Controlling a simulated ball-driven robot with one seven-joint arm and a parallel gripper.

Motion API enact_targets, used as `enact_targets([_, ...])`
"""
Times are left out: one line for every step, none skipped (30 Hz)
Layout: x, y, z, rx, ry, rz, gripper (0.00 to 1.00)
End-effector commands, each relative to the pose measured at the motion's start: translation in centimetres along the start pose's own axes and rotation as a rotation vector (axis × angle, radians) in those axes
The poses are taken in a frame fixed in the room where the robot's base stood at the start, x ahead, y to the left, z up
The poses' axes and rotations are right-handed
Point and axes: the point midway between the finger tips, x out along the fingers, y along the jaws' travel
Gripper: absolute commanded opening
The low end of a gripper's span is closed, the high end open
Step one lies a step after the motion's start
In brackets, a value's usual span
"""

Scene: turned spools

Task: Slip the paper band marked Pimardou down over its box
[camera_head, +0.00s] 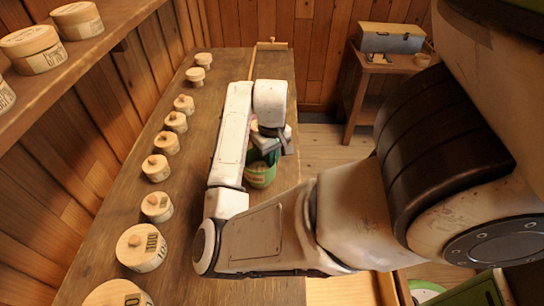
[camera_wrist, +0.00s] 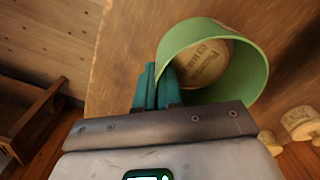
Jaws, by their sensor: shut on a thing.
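The paper band is a green ring (camera_wrist: 256,75) in the wrist view; it also shows in the head view (camera_head: 260,176), low over the bench. My gripper (camera_wrist: 159,84) has teal fingers shut on the band's wall at its left side; in the head view the gripper (camera_head: 270,153) is partly hidden by my arm. Through the band's opening I see a pale round wooden box lid (camera_wrist: 207,62) with dark print. I cannot tell whether the band is around this box or still above it. I cannot read the name Pimardou on anything.
The bench (camera_head: 218,80) carries a row of round wooden boxes (camera_head: 156,167) with knobs along its left side. More boxes stand on a wall shelf (camera_head: 110,25) at upper left. A side table (camera_head: 375,68) with a grey chest (camera_head: 392,42) stands at the back right.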

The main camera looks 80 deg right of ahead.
Motion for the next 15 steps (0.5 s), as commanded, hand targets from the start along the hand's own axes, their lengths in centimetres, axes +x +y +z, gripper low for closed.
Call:
enact_targets([0.46, -0.02, 0.09, -0.002, -0.006, -0.005, 0.00])
enact_targets([0.48, -0.02, 0.09, -0.002, -0.006, -0.005, 0.00])
enact_targets([0.51, -0.02, 0.10, -0.002, -0.006, -0.006, 0.00])
enact_targets([0.53, -0.02, 0.10, -0.002, -0.007, -0.006, 0.00])
enact_targets([0.55, -0.02, 0.11, -0.002, -0.007, -0.006, 0.00])
enact_targets([0.58, -0.02, 0.12, -0.002, -0.007, -0.006, 0.00])
enact_targets([0.60, -0.02, 0.13, -0.002, -0.008, -0.007, 0.00])
enact_targets([0.62, -0.02, 0.13, -0.002, -0.008, -0.007, 0.00])
enact_targets([0.66, -0.02, 0.14, -0.002, -0.008, -0.007, 0.00])
enact_targets([0.69, -0.02, 0.15, -0.002, -0.009, -0.007, 0.00])
enact_targets([0.74, -0.02, 0.16, -0.002, -0.009, -0.007, 0.00])
enact_targets([0.81, -0.01, 0.17, -0.002, -0.009, -0.007, 0.00])
enact_targets([0.88, -0.01, 0.19, -0.002, -0.010, -0.007, 0.00])
enact_targets([0.95, -0.01, 0.20, -0.002, -0.010, -0.007, 0.00])
enact_targets([1.06, 0.00, 0.21, -0.002, -0.010, -0.007, 0.00])
